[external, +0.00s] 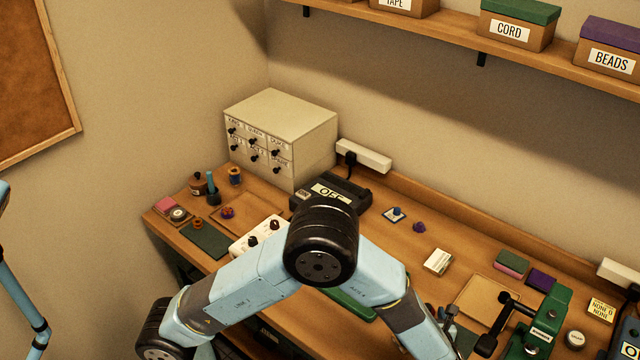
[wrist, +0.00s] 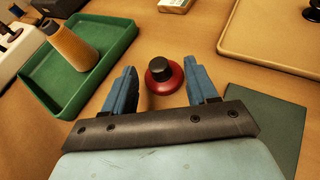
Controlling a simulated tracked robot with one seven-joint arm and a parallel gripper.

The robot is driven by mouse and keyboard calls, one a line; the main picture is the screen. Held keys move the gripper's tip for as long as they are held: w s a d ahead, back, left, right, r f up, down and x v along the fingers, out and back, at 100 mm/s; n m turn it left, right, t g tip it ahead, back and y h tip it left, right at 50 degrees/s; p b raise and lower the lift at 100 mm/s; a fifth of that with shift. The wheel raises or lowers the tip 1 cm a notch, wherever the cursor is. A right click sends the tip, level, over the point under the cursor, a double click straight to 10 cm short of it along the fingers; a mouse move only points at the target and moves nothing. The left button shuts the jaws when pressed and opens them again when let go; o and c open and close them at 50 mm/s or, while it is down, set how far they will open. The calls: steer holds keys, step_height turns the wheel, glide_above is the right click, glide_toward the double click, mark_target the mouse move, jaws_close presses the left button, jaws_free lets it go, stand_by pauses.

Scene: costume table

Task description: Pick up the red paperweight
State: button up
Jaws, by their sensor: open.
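The red paperweight (wrist: 164,84) is a round red base with a black knob on top, and it stands on the wooden table in the wrist view. My gripper (wrist: 162,92) is open, with one blue finger to the left of the paperweight and one to the right. In the picture the paperweight lies between the fingertips, with a gap on both sides. I cannot tell how far above the table the fingertips are. In the external view I cannot make out this paperweight; my arm covers much of the table's middle.
A green tray (wrist: 112,55) holding an orange-brown cylinder (wrist: 72,46) is left of the paperweight. A tan tray (wrist: 270,62) is at the upper right, and a dark green mat (wrist: 268,115) is at the right. A green machine (external: 545,325) stands at the table's right.

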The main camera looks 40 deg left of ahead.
steer(key=shift+x, duration=0.8)
steer(key=shift+c, duration=0.5)
jaws_close()
steer(key=shift+r, duration=0.1)
